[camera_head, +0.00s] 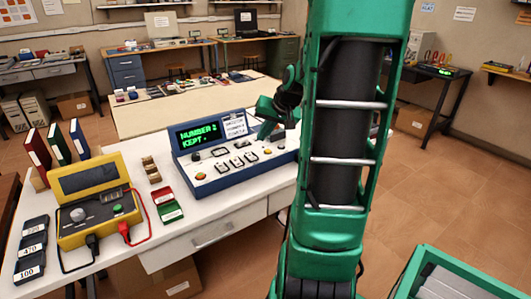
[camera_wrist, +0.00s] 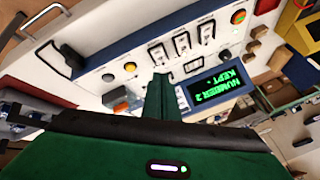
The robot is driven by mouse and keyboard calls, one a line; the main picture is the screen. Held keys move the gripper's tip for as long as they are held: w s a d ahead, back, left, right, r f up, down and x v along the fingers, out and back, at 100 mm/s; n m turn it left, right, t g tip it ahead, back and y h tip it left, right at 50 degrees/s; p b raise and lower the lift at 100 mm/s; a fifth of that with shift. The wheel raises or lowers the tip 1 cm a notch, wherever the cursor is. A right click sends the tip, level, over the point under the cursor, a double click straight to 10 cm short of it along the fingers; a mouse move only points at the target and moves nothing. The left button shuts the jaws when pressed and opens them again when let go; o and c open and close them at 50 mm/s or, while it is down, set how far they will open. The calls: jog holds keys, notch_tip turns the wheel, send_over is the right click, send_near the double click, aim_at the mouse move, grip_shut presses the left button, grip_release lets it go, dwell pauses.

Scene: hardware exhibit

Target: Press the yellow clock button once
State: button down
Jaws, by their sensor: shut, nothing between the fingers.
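The blue console (camera_head: 184,172) stands on the white table, with a lit display (camera_head: 198,136) reading "NUMBER 2 KEPT." in green. A small yellow button (camera_head: 268,152) sits on its pale panel at the right; it also shows in the wrist view (camera_wrist: 130,67), left of the fingertips. Its label is too small to read. My gripper (camera_head: 264,130) is over the right part of the console. In the wrist view my green fingers (camera_wrist: 162,80) are shut and empty, pointing at the panel. Whether they touch it I cannot tell.
An orange-red button (camera_head: 200,176) is at the console's left, and an orange one (camera_wrist: 120,108) is near my fingers. Several switches (camera_wrist: 182,43) fill the panel's middle. A yellow meter case (camera_head: 70,235) with cables stands left.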

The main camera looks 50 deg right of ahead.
aim_at(270, 152)
jog(key=w+d+r+m+t, duration=0.1)
jog(key=w+d+t, duration=0.1)
jog(key=d, duration=0.5)
jog(key=shift+w+d+r+m+t, duration=0.2)
jog(key=shift+w+m+t, duration=0.1)
jog(key=shift+w, duration=0.35)
jog(key=shift+f, duration=4.45)
jog(key=shift+s+f, duration=0.1)
jog(key=shift+f, duration=0.75)
jog(key=shift+r, duration=0.9)
jog(key=shift+r, duration=2.5)
